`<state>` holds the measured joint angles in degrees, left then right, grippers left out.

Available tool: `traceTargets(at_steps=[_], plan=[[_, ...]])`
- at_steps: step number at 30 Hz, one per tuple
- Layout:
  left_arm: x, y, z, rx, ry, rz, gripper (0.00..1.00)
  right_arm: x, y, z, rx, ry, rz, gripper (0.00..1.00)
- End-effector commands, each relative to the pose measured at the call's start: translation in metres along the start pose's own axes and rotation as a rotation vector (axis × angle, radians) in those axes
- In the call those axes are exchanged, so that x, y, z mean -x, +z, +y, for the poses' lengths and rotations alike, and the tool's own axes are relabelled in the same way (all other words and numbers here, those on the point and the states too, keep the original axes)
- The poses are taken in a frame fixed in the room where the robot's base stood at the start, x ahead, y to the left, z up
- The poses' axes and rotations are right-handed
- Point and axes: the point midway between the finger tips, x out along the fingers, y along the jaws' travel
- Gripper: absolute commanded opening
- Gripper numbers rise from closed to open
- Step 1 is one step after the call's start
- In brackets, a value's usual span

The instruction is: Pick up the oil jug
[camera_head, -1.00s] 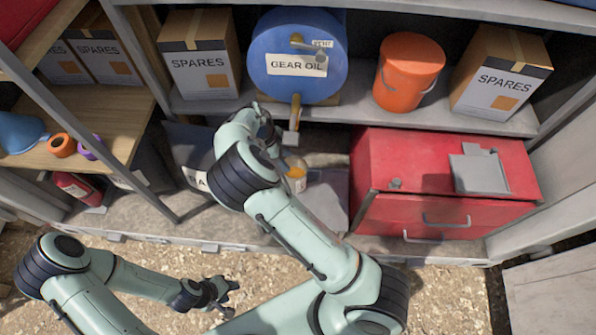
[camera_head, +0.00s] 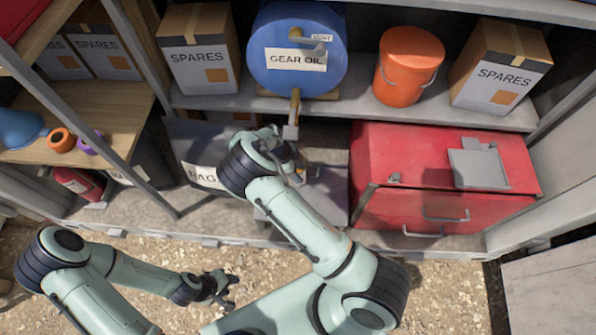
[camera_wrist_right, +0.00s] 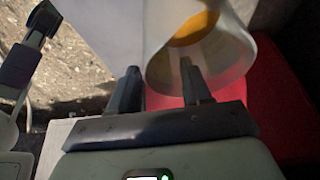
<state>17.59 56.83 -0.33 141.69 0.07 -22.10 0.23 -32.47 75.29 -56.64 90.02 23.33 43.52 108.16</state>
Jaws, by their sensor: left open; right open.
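A pale, translucent vessel with an orange patch (camera_wrist_right: 222,52), which looks like the oil jug, fills the upper middle of the right wrist view. My right gripper (camera_wrist_right: 160,78) is open in front of it. One fingertip overlaps the vessel's rounded edge and the other is just left of it. I cannot tell whether they touch. In the head view my right forearm and wrist hide most of the jug and the right gripper, on the lower shelf below the gear oil drum. My left gripper (camera_head: 222,288) is open and empty above the gravel, at the lower left.
A blue gear oil drum (camera_head: 296,82) with a tap hangs above my right wrist. A red drawer cabinet (camera_head: 400,210) stands to the right. A bin with a partly hidden label (camera_head: 205,178) stands to the left. An orange bucket (camera_head: 408,68) and spares boxes sit on the upper shelf.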

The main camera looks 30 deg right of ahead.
Motion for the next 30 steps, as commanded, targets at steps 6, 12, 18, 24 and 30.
traceTargets(at_steps=[6,12,18,24,30], plan=[[-0.0004,0.0006,-0.0004,0.000,0.000,-0.001,0.43,-0.0002,0.0001,0.0006,0.000,0.001,0.000,0.22],[-0.0003,0.0005,-0.0004,0.000,0.000,-0.001,0.43,-0.0001,0.0000,0.0006,0.000,0.001,0.000,0.00],[-0.0004,0.0006,-0.0004,0.000,0.000,-0.001,0.43,0.0001,0.0003,0.0005,0.000,0.000,0.000,0.00],[-0.0003,0.0005,-0.0004,0.000,0.000,-0.001,0.43,0.0002,0.0004,0.0004,0.001,0.000,-0.001,0.00],[-0.0003,0.0006,-0.0004,0.000,0.000,-0.001,0.43,0.0003,0.0005,0.0003,0.001,0.000,-0.001,0.00]])
